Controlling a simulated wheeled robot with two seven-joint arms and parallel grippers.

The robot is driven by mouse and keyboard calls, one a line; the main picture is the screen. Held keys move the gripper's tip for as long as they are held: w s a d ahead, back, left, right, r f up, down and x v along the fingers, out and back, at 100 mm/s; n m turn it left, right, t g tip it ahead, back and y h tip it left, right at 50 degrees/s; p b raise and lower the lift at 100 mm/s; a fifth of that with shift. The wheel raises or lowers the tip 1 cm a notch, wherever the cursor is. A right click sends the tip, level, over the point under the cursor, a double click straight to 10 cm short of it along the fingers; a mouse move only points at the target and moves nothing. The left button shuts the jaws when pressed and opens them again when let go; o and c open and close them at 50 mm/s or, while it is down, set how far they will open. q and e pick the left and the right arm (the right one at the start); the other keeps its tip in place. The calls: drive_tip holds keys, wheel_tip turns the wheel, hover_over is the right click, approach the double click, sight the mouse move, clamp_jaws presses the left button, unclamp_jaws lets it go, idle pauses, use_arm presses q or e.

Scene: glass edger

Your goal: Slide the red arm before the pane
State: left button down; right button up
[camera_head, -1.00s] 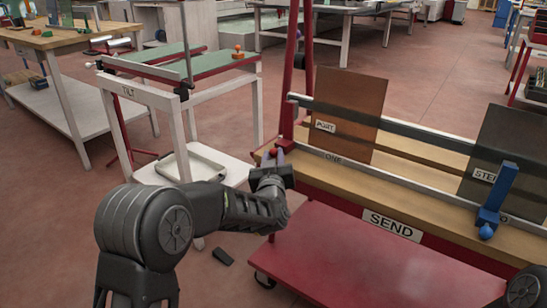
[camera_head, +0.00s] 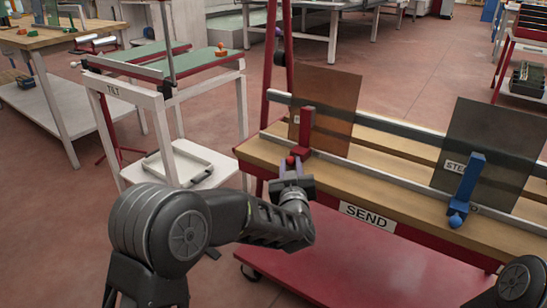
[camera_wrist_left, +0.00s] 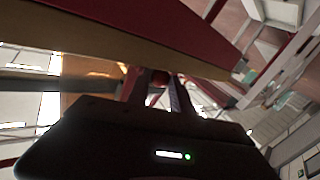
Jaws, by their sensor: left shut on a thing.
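The red arm (camera_head: 305,128) stands upright on the rail of the long wooden-topped cart, in front of the left part of the brown pane (camera_head: 335,100). It partly covers the pane's label. My left gripper (camera_head: 291,168) is shut on the red knob (camera_head: 291,160) at the arm's near end. In the left wrist view the knob (camera_wrist_left: 160,77) shows between the two fingers (camera_wrist_left: 158,92). My right gripper is not in view.
A blue arm (camera_head: 468,185) stands before a dark pane (camera_head: 490,140) farther right on the same rail. The cart (camera_head: 365,190) has a SEND label (camera_head: 367,217) on its front edge. A white TILT stand (camera_head: 150,100) is at the left.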

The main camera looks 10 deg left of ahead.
use_arm(q)
drive_tip(key=shift+s+d, duration=0.25)
drive_tip(key=shift+d, duration=0.35)
drive_tip(key=shift+s+d, duration=0.25)
drive_tip(key=shift+d, duration=0.35)
drive_tip(key=shift+s+d, duration=0.25)
drive_tip(key=shift+d, duration=0.35)
drive_tip(key=c, duration=1.1)
unclamp_jaws()
drive_tip(key=shift+c, duration=0.2)
drive_tip(key=p+v, duration=0.2)
drive_tip(key=v, duration=0.5)
drive_tip(key=shift+s, duration=0.4)
